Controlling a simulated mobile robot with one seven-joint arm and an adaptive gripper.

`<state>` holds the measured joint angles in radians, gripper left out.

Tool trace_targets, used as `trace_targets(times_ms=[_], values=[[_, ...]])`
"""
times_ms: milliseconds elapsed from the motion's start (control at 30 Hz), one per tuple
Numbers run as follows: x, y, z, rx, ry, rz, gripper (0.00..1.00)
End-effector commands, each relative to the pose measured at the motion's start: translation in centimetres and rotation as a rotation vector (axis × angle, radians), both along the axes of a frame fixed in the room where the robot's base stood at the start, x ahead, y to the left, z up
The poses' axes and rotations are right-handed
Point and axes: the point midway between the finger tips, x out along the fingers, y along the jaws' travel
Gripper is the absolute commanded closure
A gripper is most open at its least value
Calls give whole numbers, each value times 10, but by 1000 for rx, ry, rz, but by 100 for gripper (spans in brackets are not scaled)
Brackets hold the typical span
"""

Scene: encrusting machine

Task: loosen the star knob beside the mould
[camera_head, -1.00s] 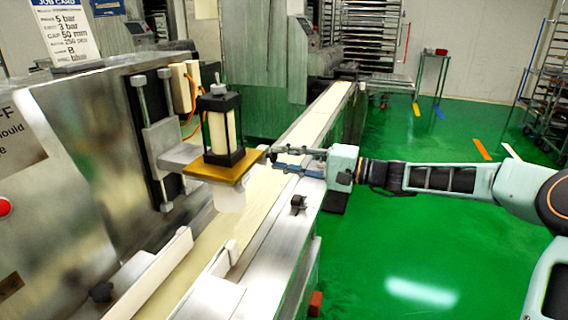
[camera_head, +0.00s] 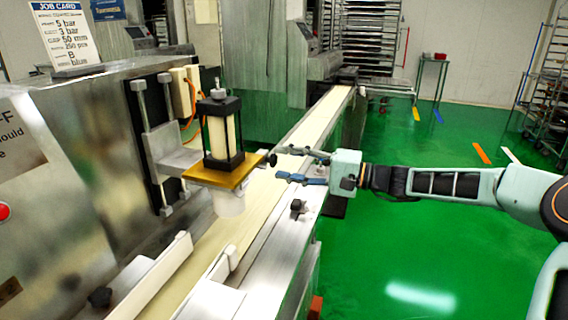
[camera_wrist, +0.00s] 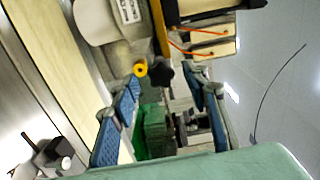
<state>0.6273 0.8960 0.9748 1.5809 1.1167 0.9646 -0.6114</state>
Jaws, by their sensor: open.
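The black star knob (camera_head: 272,159) sticks out at the right edge of the brass plate (camera_head: 213,176). On the plate stands a black-framed cream block (camera_head: 221,135), and a white cylinder (camera_head: 229,203) hangs below. I cannot tell which of these is the mould. My gripper (camera_head: 281,163) is open and empty, just right of the knob, its fingers pointing at it. In the wrist view the star knob (camera_wrist: 164,74) appears between the spread fingertips (camera_wrist: 163,79), beside a yellow round part (camera_wrist: 140,68). I see no finger touching the knob.
A cream conveyor belt (camera_head: 318,118) runs under the plate and away to the back. Small black knobs stand on the machine's near rail (camera_head: 297,207) and front left (camera_head: 100,297). An orange cable (camera_head: 191,112) hangs behind the block.

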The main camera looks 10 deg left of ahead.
Motion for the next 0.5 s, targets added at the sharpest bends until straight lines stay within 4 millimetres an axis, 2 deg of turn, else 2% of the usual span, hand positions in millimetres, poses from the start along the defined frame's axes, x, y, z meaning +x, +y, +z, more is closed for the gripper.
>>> trace_targets(times_ms=[300, 500], values=[[-8, -66, 0, -2, 1, -6, 58], [-13, -98, 0, -1, -1, -4, 58]])
